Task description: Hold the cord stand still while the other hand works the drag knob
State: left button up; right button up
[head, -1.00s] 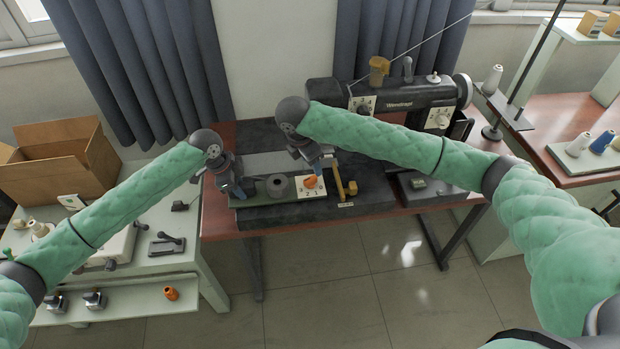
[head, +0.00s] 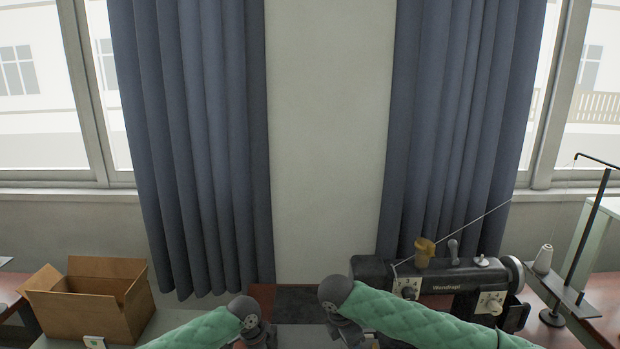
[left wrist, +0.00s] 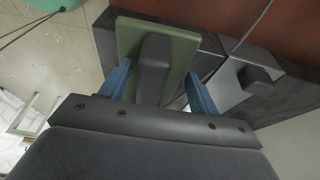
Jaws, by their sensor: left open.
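In the left wrist view, a green plate (left wrist: 129,34) carries a dark grey block (left wrist: 154,66); I take these for part of the cord stand. My left gripper (left wrist: 158,76) is open, its blue fingers on either side of the block. A gap shows by the left finger; contact at the right finger cannot be told. In the head view the stand and the orange drag knob are below the frame. My right wrist (head: 343,318) shows at the bottom edge, its fingers cut off.
A black sewing machine (head: 447,284) stands right of my right wrist. A thread stand (head: 586,238) with a white spool (head: 543,259) is farther right. An open cardboard box (head: 92,300) sits at the left. Curtains hang behind.

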pick_arm(q)
jog(key=shift+w+a+r+p, duration=0.1)
jog(key=shift+r+p, duration=1.75)
jog(key=shift+r, duration=0.75)
jog(key=shift+d+p+v, duration=0.25)
jog(key=shift+p+v, duration=0.75)
jog(key=shift+v, duration=0.25)
jog(key=shift+r, duration=0.1)
jog(key=shift+r, duration=0.1)
